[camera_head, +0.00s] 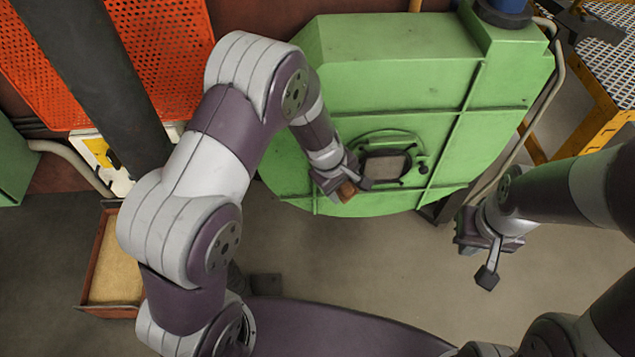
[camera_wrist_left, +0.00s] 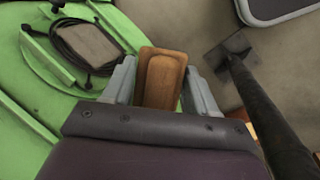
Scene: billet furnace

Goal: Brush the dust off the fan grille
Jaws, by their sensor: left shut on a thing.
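The fan grille (camera_head: 386,167) is a greyish-beige panel in a round dark-rimmed frame on the lower front of a green housing (camera_head: 400,65). It also shows in the left wrist view as a beige panel (camera_wrist_left: 84,44) at the upper left. My left gripper (camera_head: 343,188) is shut on a brown wooden-backed brush (camera_wrist_left: 162,78), just left of and below the grille in the head view. The brush appears apart from the grille; its bristles are hidden. My right gripper (camera_head: 484,258) hangs over the floor right of the housing; its finger opening is unclear.
An orange perforated panel (camera_head: 170,50) and a dark post (camera_head: 100,70) stand at the upper left. A rust-coloured tray (camera_head: 98,262) with tan contents lies at the left. Yellow framing (camera_head: 590,115) is at the right. Floor below the housing is mostly clear.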

